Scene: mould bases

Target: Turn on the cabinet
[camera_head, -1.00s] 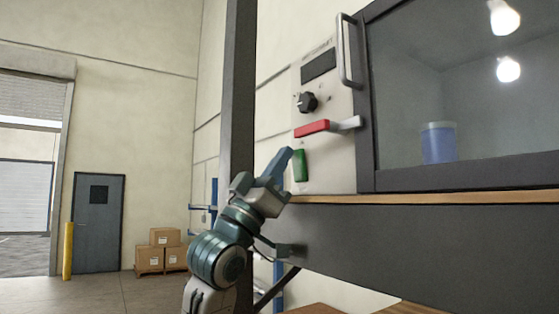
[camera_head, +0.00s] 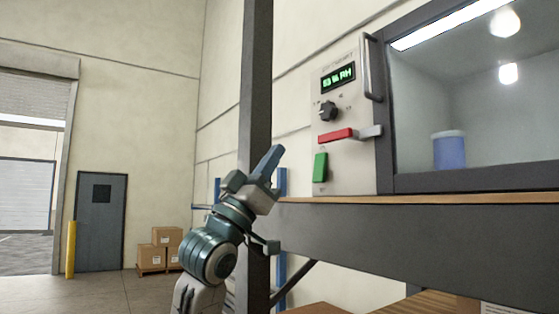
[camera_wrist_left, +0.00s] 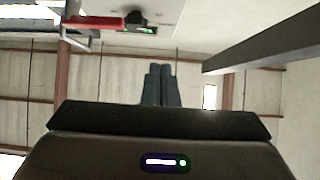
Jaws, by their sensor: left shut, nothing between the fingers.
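The cabinet (camera_head: 345,180) stands on a shelf at the right in the head view. Its display (camera_head: 338,78) shows green characters, and a light strip (camera_head: 440,28) glows inside. Below the display are a black knob (camera_head: 328,111), a red handle (camera_head: 335,135) and a green switch (camera_head: 320,167). A blue container (camera_head: 449,151) stands behind the glass. My left gripper (camera_head: 272,160) is shut and empty, to the left of the green switch and apart from it. In the left wrist view its fingers (camera_wrist_left: 161,85) are together, below the red handle (camera_wrist_left: 96,22). My right gripper is not in view.
A dark upright post (camera_head: 256,90) stands behind my left gripper. The wooden shelf (camera_head: 420,198) with its dark beam (camera_head: 400,235) runs right under the cabinet. Cardboard boxes (camera_head: 160,250), a yellow post (camera_head: 71,250) and a grey door (camera_head: 101,225) are farther back at left.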

